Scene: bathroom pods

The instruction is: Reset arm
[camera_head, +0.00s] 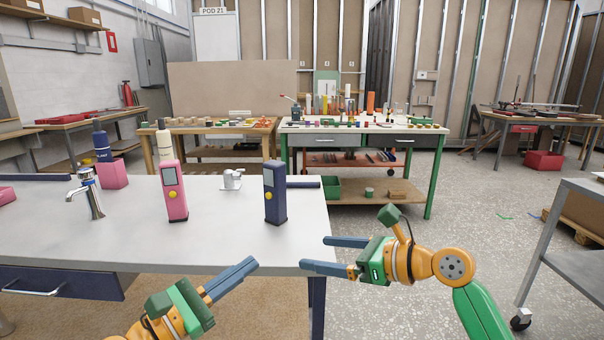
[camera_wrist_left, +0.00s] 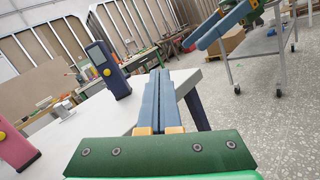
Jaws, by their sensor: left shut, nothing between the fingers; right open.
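My left gripper (camera_head: 250,266) is shut and empty in front of the white counter's front edge. Its closed blue fingers also show in the left wrist view (camera_wrist_left: 160,80). My right gripper (camera_head: 312,254) is open and empty at the counter's front right corner, its fingers pointing left. Part of it shows at the top of the left wrist view (camera_wrist_left: 222,30). Both grippers are apart from the objects on the counter.
On the white counter (camera_head: 130,240) stand a pink device (camera_head: 174,192), a dark blue device (camera_head: 275,193), a faucet (camera_head: 88,195) and a small white fitting (camera_head: 231,179). A grey metal cart (camera_head: 578,215) stands at right. The floor between is clear.

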